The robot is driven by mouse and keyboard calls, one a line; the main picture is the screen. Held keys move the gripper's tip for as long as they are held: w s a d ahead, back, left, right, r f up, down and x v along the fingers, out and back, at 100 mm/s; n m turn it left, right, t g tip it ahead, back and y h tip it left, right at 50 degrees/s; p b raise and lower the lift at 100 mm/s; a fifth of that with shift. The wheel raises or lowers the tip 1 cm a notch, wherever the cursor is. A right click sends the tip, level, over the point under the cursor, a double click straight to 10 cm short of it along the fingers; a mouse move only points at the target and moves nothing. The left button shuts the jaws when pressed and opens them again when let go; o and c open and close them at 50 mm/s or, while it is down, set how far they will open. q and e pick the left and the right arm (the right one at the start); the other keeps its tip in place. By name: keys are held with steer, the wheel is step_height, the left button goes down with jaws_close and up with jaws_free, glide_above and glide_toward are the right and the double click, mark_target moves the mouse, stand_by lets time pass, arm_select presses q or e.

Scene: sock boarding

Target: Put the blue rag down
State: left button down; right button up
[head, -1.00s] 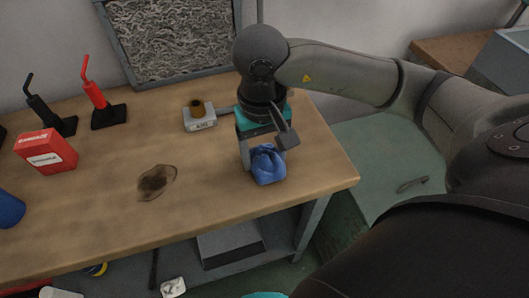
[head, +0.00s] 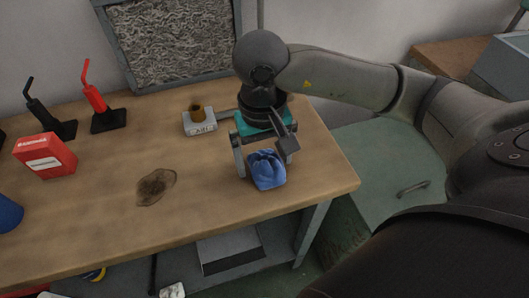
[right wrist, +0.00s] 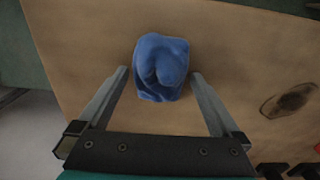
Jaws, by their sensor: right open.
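The blue rag (head: 267,171) lies crumpled on the wooden workbench (head: 205,215), near its right front corner. It also shows in the right wrist view (right wrist: 161,68), between and just beyond the fingertips. My right gripper (head: 264,172) is open, with one finger on each side of the rag and a gap to it on both sides in the wrist view (right wrist: 158,74). My left gripper is not in view.
A dark stain (head: 156,187) marks the bench left of the rag. A small grey block with a brass-coloured part (head: 200,121) stands behind it. A red box (head: 45,154), a black tool (head: 50,120) and a red-handled tool (head: 102,110) stand at left. The bench's front middle is clear.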

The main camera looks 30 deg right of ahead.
mark_target(263, 156)
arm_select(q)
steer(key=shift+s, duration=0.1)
arm_select(e)
steer(key=shift+r, duration=0.15)
step_height(263, 156, up, 11)
steer(key=p, duration=0.3)
steer(key=shift+a+p, duration=0.15)
steer(key=shift+p, duration=0.25)
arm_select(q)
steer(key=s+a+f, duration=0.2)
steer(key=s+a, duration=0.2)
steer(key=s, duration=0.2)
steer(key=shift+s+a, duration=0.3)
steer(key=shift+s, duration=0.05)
arm_select(e)
steer(key=shift+r, duration=0.55)
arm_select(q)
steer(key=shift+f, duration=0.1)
